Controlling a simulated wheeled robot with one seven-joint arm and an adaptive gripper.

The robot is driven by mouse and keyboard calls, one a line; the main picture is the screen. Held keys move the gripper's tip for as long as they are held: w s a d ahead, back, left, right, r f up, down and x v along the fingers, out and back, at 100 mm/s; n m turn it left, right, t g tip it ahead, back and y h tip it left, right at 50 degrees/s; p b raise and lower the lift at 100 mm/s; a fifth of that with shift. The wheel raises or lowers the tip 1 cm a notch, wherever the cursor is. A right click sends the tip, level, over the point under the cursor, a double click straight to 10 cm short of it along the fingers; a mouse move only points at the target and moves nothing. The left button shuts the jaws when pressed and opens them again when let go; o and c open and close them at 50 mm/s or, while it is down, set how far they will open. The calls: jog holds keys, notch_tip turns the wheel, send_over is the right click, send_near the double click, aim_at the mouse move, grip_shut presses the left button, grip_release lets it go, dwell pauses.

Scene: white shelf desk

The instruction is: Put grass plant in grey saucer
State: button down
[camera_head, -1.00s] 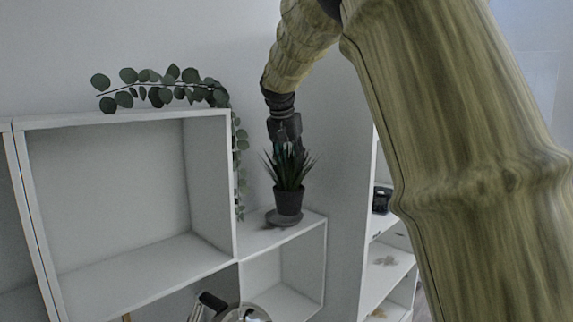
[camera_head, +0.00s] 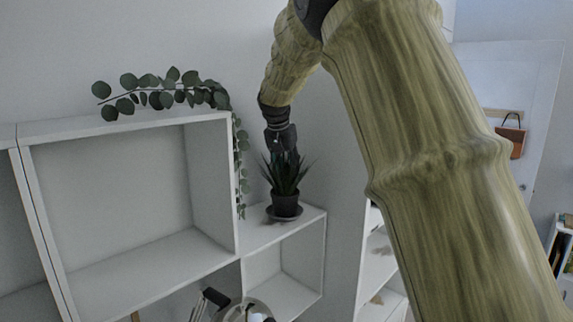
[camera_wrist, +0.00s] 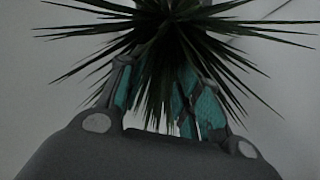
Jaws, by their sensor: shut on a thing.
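The grass plant (camera_head: 285,178) has spiky dark green leaves and a dark pot (camera_head: 285,204). It stands upright over the grey saucer (camera_head: 270,212), with the pot bottom at the saucer; I cannot tell whether they touch. The saucer sits on the lower white shelf top. My gripper (camera_head: 285,150) comes down from above and is shut on the plant among its leaves. In the wrist view the teal finger pads (camera_wrist: 165,98) are in the leaves (camera_wrist: 170,40), which hide the pot and saucer.
A trailing leafy plant (camera_head: 165,90) lies on the taller shelf box (camera_head: 120,121) and hangs down just left of the grass plant. The wall is close behind. Free shelf top (camera_head: 255,236) shows in front of the saucer. A shiny round object (camera_head: 250,310) is below.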

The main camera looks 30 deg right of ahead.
jog(key=c, duration=1)
grip_release()
jog(key=shift+s, duration=0.1)
jog(key=shift+r, duration=0.1)
jog(key=b+v, duration=0.5)
jog(key=v, duration=0.7)
jog(key=shift+a+b, duration=0.1)
jog(key=shift+b, duration=0.25)
